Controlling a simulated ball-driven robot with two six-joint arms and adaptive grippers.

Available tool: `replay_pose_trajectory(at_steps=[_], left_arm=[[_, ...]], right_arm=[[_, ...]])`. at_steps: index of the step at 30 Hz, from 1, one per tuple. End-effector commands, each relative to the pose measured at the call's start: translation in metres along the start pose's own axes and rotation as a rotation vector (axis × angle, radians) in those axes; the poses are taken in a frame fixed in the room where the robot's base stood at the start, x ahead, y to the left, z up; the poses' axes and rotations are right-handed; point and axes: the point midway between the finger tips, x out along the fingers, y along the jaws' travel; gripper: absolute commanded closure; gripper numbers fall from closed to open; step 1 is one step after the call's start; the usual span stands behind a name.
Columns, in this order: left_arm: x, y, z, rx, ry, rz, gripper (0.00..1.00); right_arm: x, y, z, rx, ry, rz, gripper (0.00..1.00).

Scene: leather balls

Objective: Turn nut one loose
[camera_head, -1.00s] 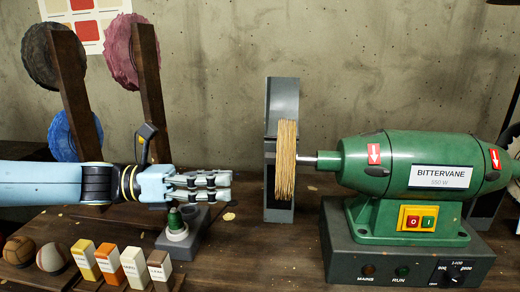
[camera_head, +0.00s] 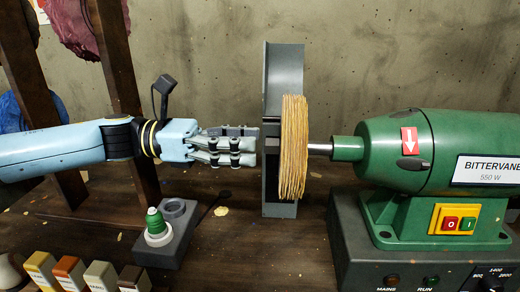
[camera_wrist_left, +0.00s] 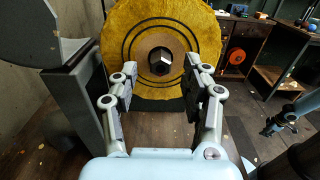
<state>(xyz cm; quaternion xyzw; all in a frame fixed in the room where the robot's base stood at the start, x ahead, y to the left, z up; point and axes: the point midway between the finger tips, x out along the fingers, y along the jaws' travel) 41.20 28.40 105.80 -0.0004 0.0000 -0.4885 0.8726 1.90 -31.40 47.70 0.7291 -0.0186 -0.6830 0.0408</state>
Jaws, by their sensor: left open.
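The dark hexagonal nut (camera_wrist_left: 160,61) sits at the centre of the yellow buffing wheel (camera_wrist_left: 142,20) in the left wrist view, facing my left gripper. In the head view the wheel shows edge-on (camera_head: 293,147), and the nut is hidden. My left gripper (camera_head: 256,145) is open and level with the wheel's hub, just left of the wheel and its grey guard (camera_head: 283,70). In the left wrist view its two fingers (camera_wrist_left: 162,72) stand apart, one on either side of the nut. I cannot tell whether they touch it.
The green motor (camera_head: 400,150) stands right of the wheel on its grey control box (camera_head: 345,235). A green-topped bottle (camera_head: 156,226) stands in a grey holder (camera_head: 180,240) below my left arm. Several small labelled blocks (camera_head: 70,272) are at the front left.

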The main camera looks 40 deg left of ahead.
Motion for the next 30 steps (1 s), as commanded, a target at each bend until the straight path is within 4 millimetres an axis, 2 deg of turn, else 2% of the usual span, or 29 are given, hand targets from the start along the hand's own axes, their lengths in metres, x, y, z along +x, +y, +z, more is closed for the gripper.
replay_pose_trajectory(at_steps=[1, 6, 17, 28, 30], left_arm=[[0.008, 0.000, 0.001, 0.003, -0.007, 0.001, 0.53], [0.024, 0.000, 0.002, 0.001, -0.004, 0.000, 0.53], [0.029, 0.000, 0.001, 0.000, 0.001, 0.000, 0.53], [0.029, 0.000, 0.001, 0.000, 0.001, 0.000, 1.00], [0.029, 0.000, 0.001, 0.000, 0.001, 0.000, 1.00]], right_arm=[[0.002, 0.000, -0.003, 0.000, 0.004, 0.000, 1.00], [0.002, -0.003, -0.014, 0.002, 0.022, -0.003, 1.00], [0.002, -0.015, -0.016, 0.008, 0.025, -0.017, 1.00], [0.002, -0.009, -0.013, 0.005, 0.019, -0.010, 1.00], [0.002, -0.007, -0.013, 0.004, 0.019, -0.008, 1.00]])
